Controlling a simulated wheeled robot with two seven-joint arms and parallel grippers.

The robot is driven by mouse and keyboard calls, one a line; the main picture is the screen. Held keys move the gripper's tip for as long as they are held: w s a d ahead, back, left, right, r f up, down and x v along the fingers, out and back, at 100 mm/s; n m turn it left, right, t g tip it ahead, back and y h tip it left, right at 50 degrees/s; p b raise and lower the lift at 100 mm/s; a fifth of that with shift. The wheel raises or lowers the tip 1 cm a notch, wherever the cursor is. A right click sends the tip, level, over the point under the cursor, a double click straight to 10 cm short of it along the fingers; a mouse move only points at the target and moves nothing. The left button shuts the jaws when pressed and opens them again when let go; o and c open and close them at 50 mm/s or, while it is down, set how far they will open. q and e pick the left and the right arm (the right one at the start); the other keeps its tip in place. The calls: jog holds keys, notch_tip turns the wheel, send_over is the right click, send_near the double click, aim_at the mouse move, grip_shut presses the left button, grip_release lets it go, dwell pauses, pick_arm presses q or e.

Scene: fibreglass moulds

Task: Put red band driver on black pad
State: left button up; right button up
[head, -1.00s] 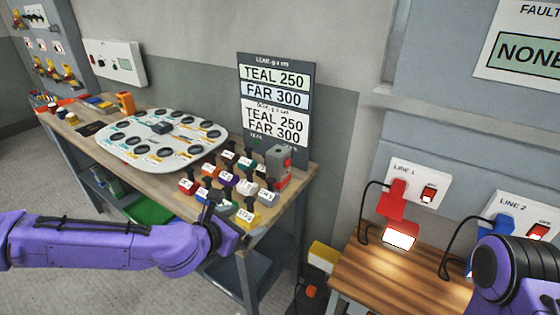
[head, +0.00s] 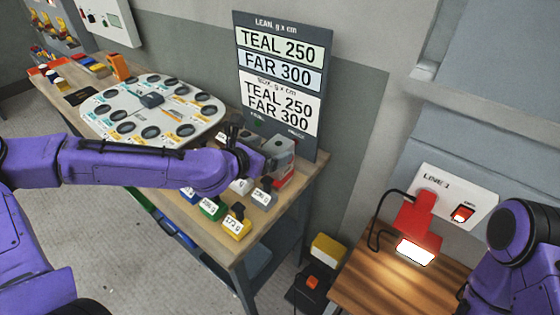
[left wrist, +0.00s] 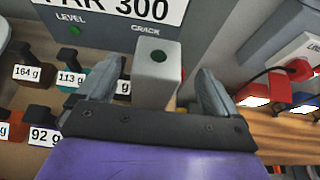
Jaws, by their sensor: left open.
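My left gripper (head: 262,165) is over the right end of the bench, far from the pad. In the left wrist view its two fingers (left wrist: 160,92) are spread and empty. A grey box (left wrist: 156,72) with a green button shows between them. My right gripper is out of view.
Labelled weights (head: 237,225) stand below my left gripper at the bench's right end. The white board (head: 112,139) with dark round recesses fills the bench middle. An upright sign (head: 278,122) stands behind. A wooden side table (head: 372,266) is at right.

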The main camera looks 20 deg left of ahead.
aim_at(277, 144)
pick_arm(q)
jog(key=shift+w+d+f, duration=0.15)
jog(key=shift+w+d, duration=0.05)
jog(key=shift+w, duration=0.2)
jog(key=p+x, duration=0.1)
jog(key=x, duration=0.4)
jog(key=shift+w+a+p, duration=0.1)
jog(key=shift+a+p, duration=0.15)
jog(key=shift+p, duration=0.15)
jog(key=shift+w+d, duration=0.2)
jog(key=shift+w, duration=0.15)
jog(key=shift+s, duration=0.1)
jog(key=shift+c, duration=0.6)
grip_shut()
